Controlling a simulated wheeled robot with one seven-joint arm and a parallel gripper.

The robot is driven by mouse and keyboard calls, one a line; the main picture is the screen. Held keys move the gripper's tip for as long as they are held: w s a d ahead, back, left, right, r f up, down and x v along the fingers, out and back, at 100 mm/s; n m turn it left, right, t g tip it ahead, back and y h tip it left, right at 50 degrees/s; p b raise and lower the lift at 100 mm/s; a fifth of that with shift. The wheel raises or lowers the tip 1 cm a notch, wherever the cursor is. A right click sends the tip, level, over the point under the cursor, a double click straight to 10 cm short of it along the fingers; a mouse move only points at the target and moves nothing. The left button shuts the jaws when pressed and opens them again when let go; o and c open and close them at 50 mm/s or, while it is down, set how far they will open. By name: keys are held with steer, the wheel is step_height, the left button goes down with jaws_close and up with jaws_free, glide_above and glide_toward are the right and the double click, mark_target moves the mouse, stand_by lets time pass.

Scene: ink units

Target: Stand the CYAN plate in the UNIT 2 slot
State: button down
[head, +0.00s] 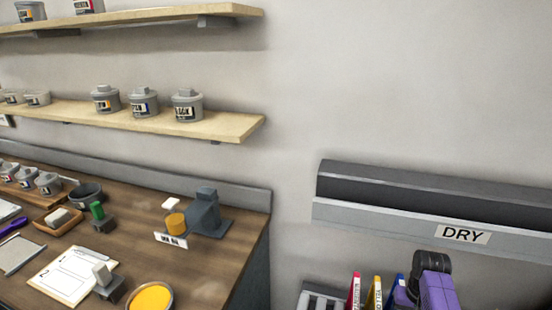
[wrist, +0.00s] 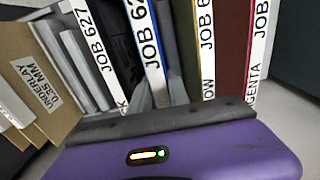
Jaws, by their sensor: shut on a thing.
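The cyan plate shows in the wrist view as a blue-edged plate with a white JOB label (wrist: 148,45), in the middle of the row. Its label runs down to my gripper (wrist: 157,98), which is shut on it; the fingertips are mostly hidden behind the purple gripper body. In the head view the plate's blue edge (head: 398,284) shows at the bottom, beside my dark and purple wrist. The plate still stands in line with its neighbours. No slot marked UNIT 2 is in view.
A yellow plate (wrist: 206,45) and a magenta plate (wrist: 258,50) stand close on one side, a black-labelled plate (wrist: 92,45) on the other. An underlay folder (wrist: 38,80) is at left. The ledge marked DRY (head: 462,234) runs above the rack. A cluttered bench (head: 225,262) stands left.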

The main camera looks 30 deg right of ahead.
step_height(320, 180, up, 5)
steer(key=p, duration=0.4)
steer(key=shift+r, duration=0.7)
steer(key=shift+w+d+r+t+h, duration=0.15)
steer(key=shift+w+d+t+h, duration=0.2)
steer(key=shift+w+d, duration=0.45)
steer(key=shift+w+d+r+t+h, duration=0.35)
steer(key=shift+w+d+r+h, duration=0.1)
steer(key=shift+w+d, duration=0.3)
